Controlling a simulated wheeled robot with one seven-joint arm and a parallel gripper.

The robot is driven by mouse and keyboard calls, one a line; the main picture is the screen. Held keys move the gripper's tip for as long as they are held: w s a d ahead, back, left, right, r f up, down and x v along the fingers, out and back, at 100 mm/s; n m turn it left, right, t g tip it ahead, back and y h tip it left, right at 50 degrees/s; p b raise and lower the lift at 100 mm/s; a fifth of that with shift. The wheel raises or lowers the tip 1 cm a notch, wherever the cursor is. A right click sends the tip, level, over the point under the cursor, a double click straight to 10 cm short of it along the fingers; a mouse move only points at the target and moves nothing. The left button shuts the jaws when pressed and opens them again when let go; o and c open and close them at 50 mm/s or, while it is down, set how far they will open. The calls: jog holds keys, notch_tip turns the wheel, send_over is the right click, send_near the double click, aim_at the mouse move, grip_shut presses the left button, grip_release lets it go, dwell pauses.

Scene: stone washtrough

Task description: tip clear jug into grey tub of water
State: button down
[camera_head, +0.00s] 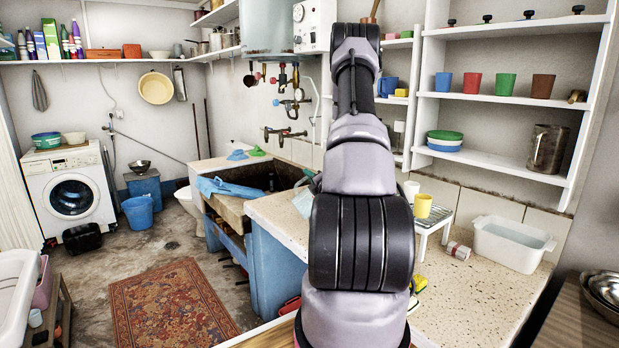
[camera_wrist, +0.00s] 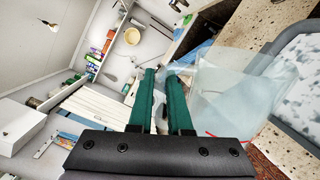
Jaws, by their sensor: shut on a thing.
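The clear jug (camera_wrist: 232,92) fills the middle right of the wrist view, see-through and pale, with a red line low on it. My gripper (camera_wrist: 164,76) has green fingers, shut on the jug at its left side; the handle between them is hard to make out. A grey-rimmed vessel (camera_wrist: 283,107) with a pale speckled inside stands right of the jug and looks like the grey tub. I cannot tell whether the jug is over its rim. In the head view my arm hides the gripper and most of this spot.
The speckled counter (camera_head: 470,295) holds a white basin (camera_head: 512,246), a white stand (camera_head: 433,222) with a yellow cup (camera_head: 422,206), and a striped roll (camera_head: 458,250). Left of my arm is the stone trough (camera_head: 230,207) with a blue cloth (camera_head: 225,187). Shelves (camera_head: 500,100) hang above the counter.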

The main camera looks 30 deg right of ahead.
jog(key=shift+s+d+f+m, duration=0.1)
jog(key=shift+d+f+m, duration=0.1)
jog(key=shift+d+m, duration=0.35)
jog(key=shift+s+d+f+m, duration=0.1)
jog(key=shift+d+f+m, duration=0.05)
jog(key=shift+d+m, duration=0.4)
jog(key=shift+a, duration=0.1)
dwell(0.7)
jog(key=shift+s+d+f+m, duration=0.1)
jog(key=shift+d+m, duration=0.45)
jog(key=shift+d, duration=0.05)
jog(key=shift+s+d+f+m, duration=0.1)
jog(key=shift+d+m, duration=0.45)
